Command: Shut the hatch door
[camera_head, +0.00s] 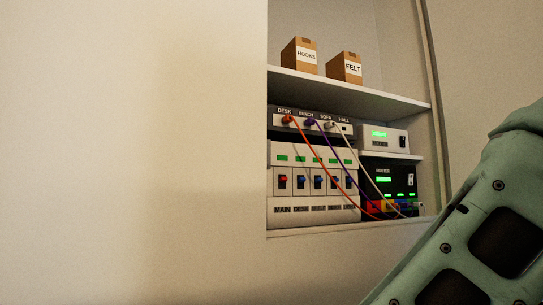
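An open wall recess (346,231) fills the middle right of the view, with its shelves and devices exposed. A broad pale panel (120,130) fills the left side and meets the recess at a straight vertical edge. A thin upright strip (435,95) runs along the right side of the recess, with a darker plain surface (485,60) beyond it. I cannot tell which of these surfaces, if any, is the hatch door. No handle shows. My green arm crosses the lower right corner; my gripper is out of view.
Boxes marked HOOKS (299,56) and FELT (344,68) stand on the upper shelf (375,95). Below are a socket panel (345,129), a switch panel (283,196) and a router (400,172). Orange, purple and white cables hang in front of them, inside the recess.

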